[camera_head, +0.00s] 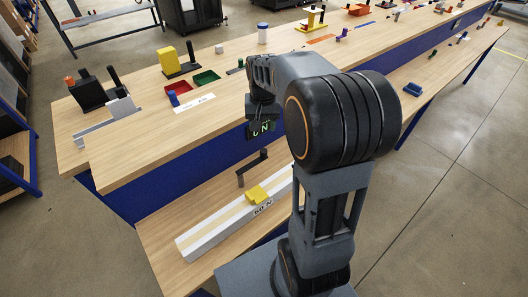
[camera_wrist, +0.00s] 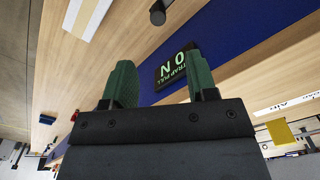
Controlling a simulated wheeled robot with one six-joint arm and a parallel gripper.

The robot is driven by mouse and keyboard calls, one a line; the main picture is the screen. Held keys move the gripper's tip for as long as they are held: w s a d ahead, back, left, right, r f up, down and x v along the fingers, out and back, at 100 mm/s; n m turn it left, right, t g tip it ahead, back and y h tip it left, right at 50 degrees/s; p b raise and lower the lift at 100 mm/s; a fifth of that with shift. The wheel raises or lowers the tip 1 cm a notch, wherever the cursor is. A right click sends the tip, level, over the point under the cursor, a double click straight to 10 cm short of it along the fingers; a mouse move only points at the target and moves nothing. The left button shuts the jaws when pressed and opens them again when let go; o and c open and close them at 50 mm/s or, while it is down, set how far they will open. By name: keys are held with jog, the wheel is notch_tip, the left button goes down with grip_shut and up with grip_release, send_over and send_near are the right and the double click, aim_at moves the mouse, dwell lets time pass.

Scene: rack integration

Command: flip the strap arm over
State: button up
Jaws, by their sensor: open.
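The strap arm (camera_head: 253,164) is likely the dark lever on a short grey post (camera_head: 240,180) on the lower shelf. It lies near a long white beam (camera_head: 215,235) carrying a yellow piece (camera_head: 257,194). A dark cylinder (camera_wrist: 158,13) in the wrist view may be part of it; I cannot tell. My gripper (camera_wrist: 160,76) is open and empty, green fingers apart, in front of the display. In the head view it (camera_head: 262,112) is above the lever.
The upper bench (camera_head: 130,165) holds a red tray (camera_head: 178,95), a green tray (camera_head: 206,78) and a yellow block (camera_head: 168,60). The blue panel (camera_head: 165,190) rises behind the lower shelf (camera_head: 160,250). My arm hides part of the benches.

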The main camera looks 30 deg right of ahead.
aim_at(264, 150)
jog(key=f, duration=1.4)
jog(key=shift+w+d+f, duration=0.15)
jog(key=shift+w+d, duration=0.2)
grip_shut()
